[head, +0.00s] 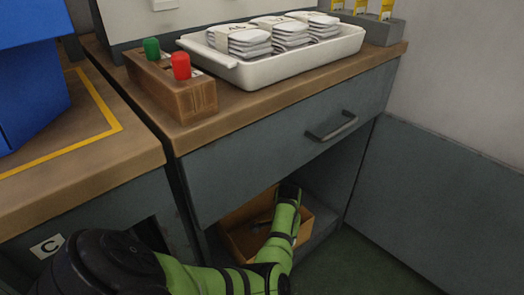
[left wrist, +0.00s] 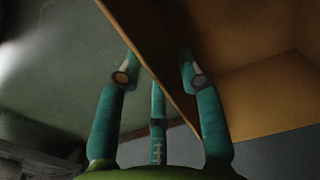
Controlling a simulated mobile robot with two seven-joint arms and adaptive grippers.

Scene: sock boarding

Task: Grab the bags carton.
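The brown bags carton (head: 236,244) sits open-topped on the lower shelf under the drawer. My left arm reaches into this shelf space and covers part of the carton; its gripper is hard to make out there. In the left wrist view my left gripper (left wrist: 160,60) has its fingers spread on both sides of the carton's wall (left wrist: 150,50). One finger is on the left of the wall, one on the right, with a gap visible on the right side. The fingers look open, not closed on the wall. My right gripper is in neither view.
A drawer with a handle (head: 331,127) hangs above the shelf. On the counter stand a white tray (head: 240,74) of banded sock stacks and a wooden block (head: 178,95) with green and red pegs. A blue box (head: 30,85) stands left. Green floor (head: 350,265) is clear at right.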

